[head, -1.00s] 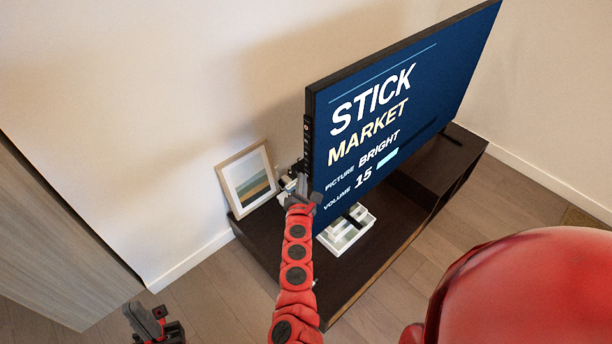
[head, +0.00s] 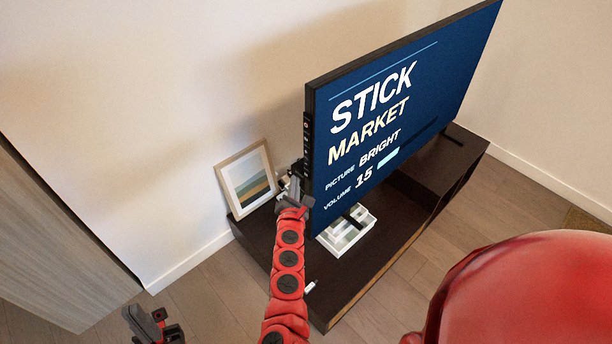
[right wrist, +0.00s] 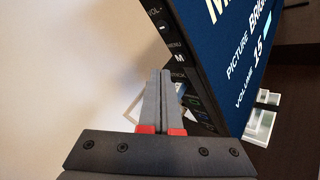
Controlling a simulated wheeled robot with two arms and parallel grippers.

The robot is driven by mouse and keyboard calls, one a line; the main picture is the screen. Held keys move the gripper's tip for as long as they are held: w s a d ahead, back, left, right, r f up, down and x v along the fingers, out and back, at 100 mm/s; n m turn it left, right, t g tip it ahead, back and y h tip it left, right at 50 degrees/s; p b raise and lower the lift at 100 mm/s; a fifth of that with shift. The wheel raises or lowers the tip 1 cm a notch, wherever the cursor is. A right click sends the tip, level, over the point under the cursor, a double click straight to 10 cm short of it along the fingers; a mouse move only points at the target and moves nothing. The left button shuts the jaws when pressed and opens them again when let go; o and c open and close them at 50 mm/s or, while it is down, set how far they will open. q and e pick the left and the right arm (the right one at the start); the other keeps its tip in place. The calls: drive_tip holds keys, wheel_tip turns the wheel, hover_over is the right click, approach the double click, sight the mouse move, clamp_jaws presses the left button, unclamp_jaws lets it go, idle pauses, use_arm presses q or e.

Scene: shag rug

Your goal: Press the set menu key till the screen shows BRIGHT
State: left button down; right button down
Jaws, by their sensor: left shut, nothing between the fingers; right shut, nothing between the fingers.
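The TV set (head: 385,120) stands angled on a dark stand, and its screen reads PICTURE BRIGHT and VOLUME 15. A black key strip (head: 306,135) runs down its left side edge. In the right wrist view, the menu key (right wrist: 180,58) shows an M, below the volume-down key (right wrist: 163,27). My right gripper (head: 296,182) is shut and empty, close to the lower part of that strip. In the wrist view its fingertips (right wrist: 168,74) are just below the M; I cannot tell whether they touch the panel. My left gripper (head: 152,322) is shut and empty, low at the left.
A white tray-like item (head: 347,243) sits under the screen. A small white object (head: 310,287) lies near the stand's front. Wooden floor is clear at the left.

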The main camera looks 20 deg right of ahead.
drive_tip(key=shift+s+a+f+b, duration=0.1)
drive_tip(key=shift+s+a+b, duration=0.2)
drive_tip(key=shift+a, duration=0.3)
drive_tip(key=shift+s+a+r+b, duration=0.1)
drive_tip(key=shift+s+a+b, duration=0.15)
drive_tip(key=shift+a, duration=0.35)
drive_tip(key=shift+s+a+f+b, duration=0.1)
drive_tip(key=shift+s+a+b, duration=0.1)
drive_tip(key=shift+a+b, duration=0.3)
drive_tip(key=shift+a, duration=0.1)
